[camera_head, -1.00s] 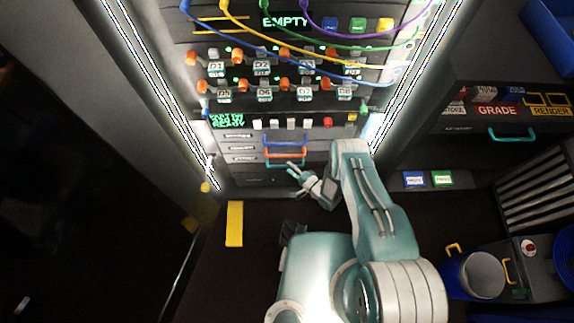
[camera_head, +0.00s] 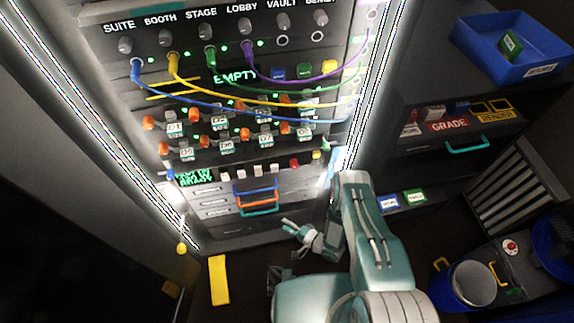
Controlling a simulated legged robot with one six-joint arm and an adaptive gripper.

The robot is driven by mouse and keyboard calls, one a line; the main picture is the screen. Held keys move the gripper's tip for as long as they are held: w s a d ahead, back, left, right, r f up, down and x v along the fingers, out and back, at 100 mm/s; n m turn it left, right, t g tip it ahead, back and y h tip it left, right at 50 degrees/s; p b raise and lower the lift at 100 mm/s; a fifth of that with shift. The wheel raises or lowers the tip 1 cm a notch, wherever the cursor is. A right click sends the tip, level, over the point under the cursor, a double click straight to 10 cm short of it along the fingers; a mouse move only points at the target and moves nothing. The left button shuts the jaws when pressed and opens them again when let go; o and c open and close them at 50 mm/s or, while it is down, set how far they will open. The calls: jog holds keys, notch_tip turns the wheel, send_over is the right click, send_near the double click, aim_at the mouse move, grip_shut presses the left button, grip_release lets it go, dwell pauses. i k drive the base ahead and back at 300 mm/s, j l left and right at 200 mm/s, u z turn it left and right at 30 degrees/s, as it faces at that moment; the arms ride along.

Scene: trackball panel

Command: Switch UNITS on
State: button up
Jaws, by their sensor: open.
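No label reading UNITS is legible in the head view, so I cannot tell which control it is. The lit rack panel (camera_head: 120,85) stands in front of me. Its middle has two rows of orange-and-grey switches (camera_head: 190,146) with small labels such as D1 and D5. Below them a strip has a green text display (camera_head: 193,178), several white keys (camera_head: 257,171), a red button (camera_head: 294,163) and a yellow one (camera_head: 317,155). My gripper (camera_head: 287,226) is open and empty. It is low in front of the rack, below the drawers, and appears apart from the controls.
Blue, yellow, green and purple cables (camera_head: 205,92) hang across the upper panel below a row of knobs (camera_head: 125,45). Drawers with coloured handles (camera_head: 258,200) sit low on the rack.

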aim_at(258, 172)
jog(key=k, duration=1)
